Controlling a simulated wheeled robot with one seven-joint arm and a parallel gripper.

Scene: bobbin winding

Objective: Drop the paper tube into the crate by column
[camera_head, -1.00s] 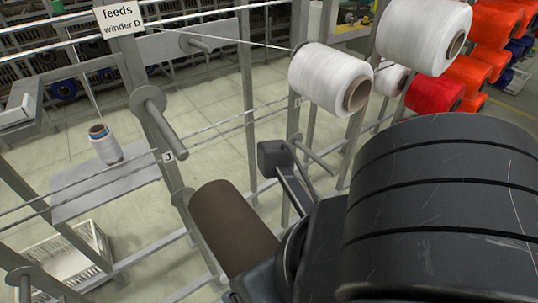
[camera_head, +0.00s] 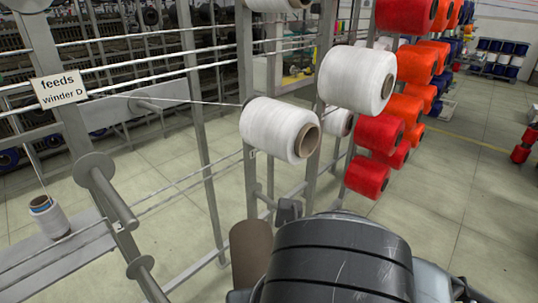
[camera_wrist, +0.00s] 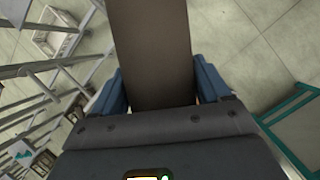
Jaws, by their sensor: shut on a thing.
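The brown paper tube (camera_head: 250,252) shows at the lower middle of the head view, left of my dark arm. In the wrist view, the tube (camera_wrist: 152,50) runs up from between the two blue fingers of my gripper (camera_wrist: 160,88), which is shut on it. My arm hides part of the tube in the head view. A pale crate (camera_wrist: 58,32) stands on the floor at the upper left of the wrist view, apart from the tube. I see no crate in the head view now.
A metal creel frame with posts and rails carries white bobbins (camera_head: 280,130) and red bobbins (camera_head: 378,135). A sign (camera_head: 59,88) reads "feeds winder D". A teal-edged stand (camera_wrist: 292,118) is at the right of the wrist view. Open floor (camera_head: 470,215) lies at right.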

